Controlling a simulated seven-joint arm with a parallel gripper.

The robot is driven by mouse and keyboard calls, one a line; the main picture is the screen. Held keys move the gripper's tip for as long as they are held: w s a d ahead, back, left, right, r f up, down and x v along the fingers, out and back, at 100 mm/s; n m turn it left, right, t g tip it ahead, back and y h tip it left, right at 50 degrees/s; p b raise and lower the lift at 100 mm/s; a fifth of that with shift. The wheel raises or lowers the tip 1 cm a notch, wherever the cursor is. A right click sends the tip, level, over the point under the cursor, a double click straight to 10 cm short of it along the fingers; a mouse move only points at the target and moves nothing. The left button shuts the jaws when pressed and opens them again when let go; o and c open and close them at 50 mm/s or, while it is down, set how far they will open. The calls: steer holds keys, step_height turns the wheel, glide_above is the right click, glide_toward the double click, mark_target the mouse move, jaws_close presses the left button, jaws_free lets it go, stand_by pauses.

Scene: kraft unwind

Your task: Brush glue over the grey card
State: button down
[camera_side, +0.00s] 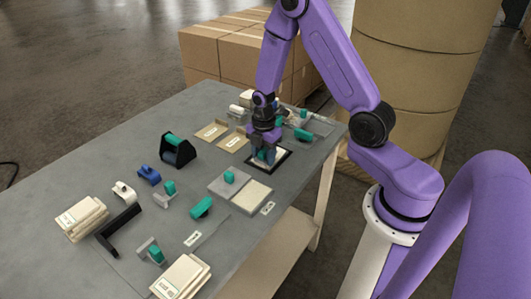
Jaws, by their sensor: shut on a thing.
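My gripper (264,146) is over the far right part of the grey table, pointing down. It is shut on a small teal-blue thing, which I take for the glue brush (267,156); the fingers hide much of it. Right below is a black-edged mat (287,161) with a pale sheet on it, partly hidden by the gripper. I cannot tell whether the brush touches the sheet, or whether that sheet is the grey card. A flat grey piece (223,187) with a teal block on it lies nearer the front, beside a cream card (252,196).
On the table (130,150) stand a black dispenser with a teal roll (177,150), a blue clamp (148,174), a black bar (117,231), a teal block (202,207), and card stacks (82,218) (182,276). Tan cards (212,131) lie left of my gripper. Cartons (222,60) stand behind.

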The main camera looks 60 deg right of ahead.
steer(key=shift+s+a, duration=0.1)
steer(key=shift+a, duration=1.7)
steer(key=shift+d, duration=0.1)
steer(key=shift+r, duration=0.65)
steer(key=shift+d+r, duration=0.1)
steer(key=shift+r, duration=2.3)
